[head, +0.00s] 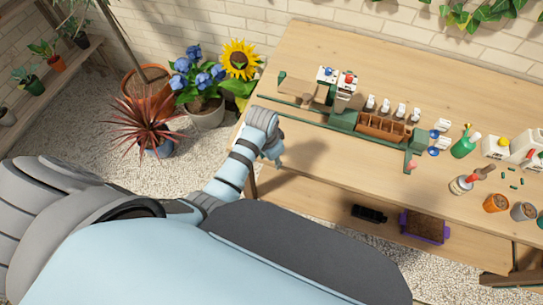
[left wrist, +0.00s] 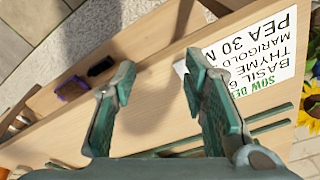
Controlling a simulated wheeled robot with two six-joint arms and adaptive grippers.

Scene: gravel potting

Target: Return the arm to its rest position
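My left gripper (head: 270,142) is over the left front part of the wooden workbench (head: 330,50), at the end of my light blue arm. In the left wrist view the two green-grey fingers of this gripper (left wrist: 158,75) stand well apart with nothing between them. Bare bench wood and part of a printed white card (left wrist: 265,50) show beyond the fingers. My right gripper is in neither view.
Behind the gripper stand a green rack with a brown seed tray (head: 382,127) and several white-labelled items. A green spray bottle (head: 465,143) and pots (head: 496,203) are at the right. A purple-rimmed tray (head: 425,226) is on the lower shelf. Potted flowers (head: 205,100) stand left of the bench.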

